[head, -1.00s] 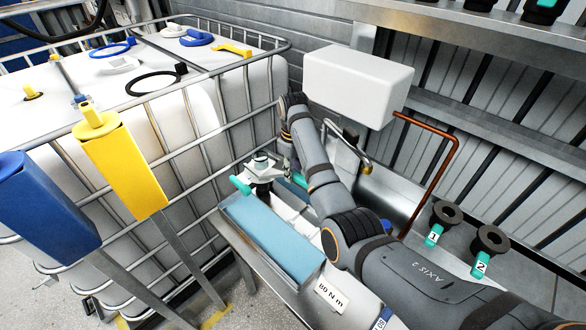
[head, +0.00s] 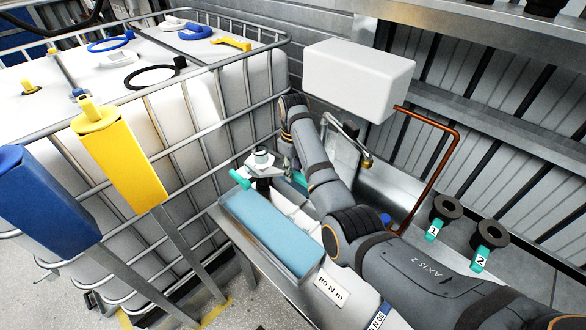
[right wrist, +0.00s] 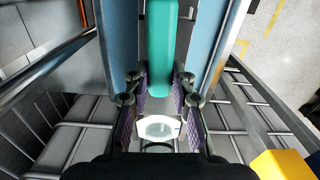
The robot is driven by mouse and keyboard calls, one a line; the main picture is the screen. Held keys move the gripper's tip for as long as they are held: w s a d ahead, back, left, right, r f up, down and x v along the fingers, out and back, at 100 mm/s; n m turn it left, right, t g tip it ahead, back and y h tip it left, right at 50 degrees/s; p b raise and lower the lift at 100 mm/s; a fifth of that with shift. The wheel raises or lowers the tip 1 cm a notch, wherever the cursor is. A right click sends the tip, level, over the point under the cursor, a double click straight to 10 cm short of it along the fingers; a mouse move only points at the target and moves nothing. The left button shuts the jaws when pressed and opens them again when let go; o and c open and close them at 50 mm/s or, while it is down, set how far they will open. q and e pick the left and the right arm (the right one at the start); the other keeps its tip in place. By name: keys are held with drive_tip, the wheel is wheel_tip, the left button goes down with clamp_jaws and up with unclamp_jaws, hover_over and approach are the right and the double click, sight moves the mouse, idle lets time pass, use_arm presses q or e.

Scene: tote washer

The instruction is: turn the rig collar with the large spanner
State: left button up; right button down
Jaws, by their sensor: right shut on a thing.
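My right gripper (right wrist: 160,88) has its padded fingers on both sides of a teal bar (right wrist: 162,42), which I take to be the large spanner's handle. A pale part with a round opening (right wrist: 160,128) shows nearer the wrist camera. In the head view my right arm reaches to a white-topped fitting (head: 262,158), likely the rig collar; teal pieces show at its left (head: 240,180) and right (head: 300,179). My arm partly hides the grip, and I cannot tell how the spanner sits on the collar. My left gripper is not in view.
A caged white tank (head: 230,95) stands left. A white box (head: 358,80), a copper pipe (head: 440,165) and black rings with teal tags (head: 447,208) are right.

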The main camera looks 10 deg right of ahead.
drive_tip(key=shift+f, duration=0.55)
drive_tip(key=shift+w+d, duration=0.1)
drive_tip(key=shift+w+d+n, duration=0.7)
drive_tip(key=shift+w+n, duration=0.05)
drive_tip(key=shift+n, duration=0.15)
drive_tip(key=shift+w, duration=0.1)
drive_tip(key=shift+w+d+r+n+b, duration=0.1)
drive_tip(key=shift+w+d+n+b, duration=0.55)
drive_tip(key=shift+w+n, duration=0.25)
